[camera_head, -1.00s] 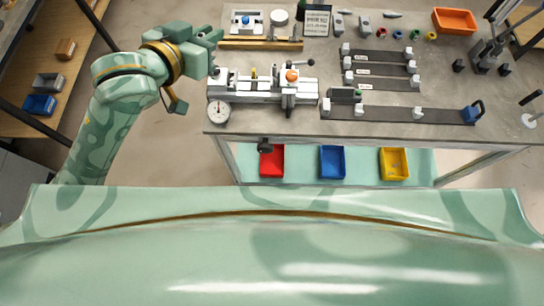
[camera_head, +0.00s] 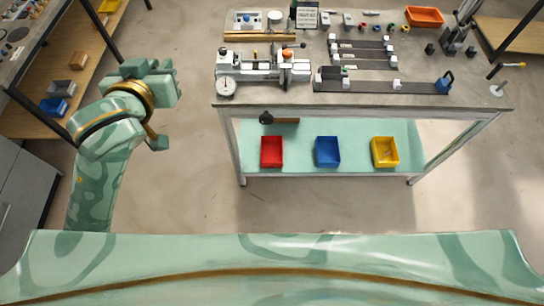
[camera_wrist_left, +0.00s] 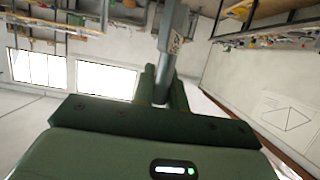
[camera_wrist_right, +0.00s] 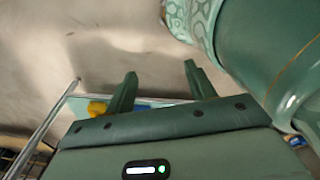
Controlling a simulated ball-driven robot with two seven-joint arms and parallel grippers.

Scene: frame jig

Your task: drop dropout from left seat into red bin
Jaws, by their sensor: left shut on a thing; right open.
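A grey metal piece (camera_wrist_left: 172,42), perhaps the dropout, is clamped between the fingers of my left gripper (camera_wrist_left: 163,82) in the left wrist view and sticks out beyond them. In the head view my left gripper (camera_head: 148,70) is raised at the left, apart from the bench, and its held piece cannot be made out. The red bin (camera_head: 265,164) stands on the shelf under the bench, leftmost of three bins. Its inside looks empty. The jig (camera_head: 262,72) with a dial gauge is on the bench's left part. My right gripper (camera_wrist_right: 160,75) is open and empty over the floor.
A blue bin (camera_head: 327,163) and a yellow bin (camera_head: 384,163) stand right of the red one on the shelf (camera_head: 350,128). The bench top (camera_head: 470,95) overhangs behind them. A wooden side bench (camera_head: 85,60) is at the far left. Bare floor lies in front.

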